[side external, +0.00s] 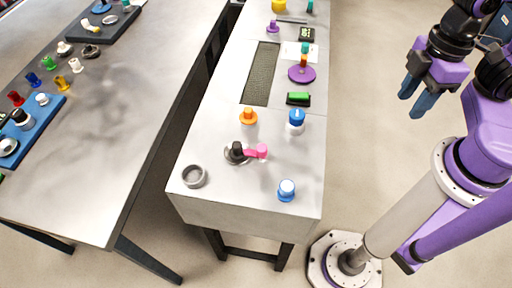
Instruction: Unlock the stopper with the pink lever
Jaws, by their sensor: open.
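The pink lever (256,152) sticks out to the right from a dark stopper (238,150). The stopper stands upright on a round grey base near the front of the narrow metal bench (205,150). My gripper (418,100) is open and empty. It hangs over the floor to the right of the bench, well apart from the lever, with its blue-grey fingers pointing down. Whether the stopper is locked cannot be told at this size.
A green switch (299,98) and a purple disc (302,74) sit farther back. A second table (110,130) holds several coloured parts.

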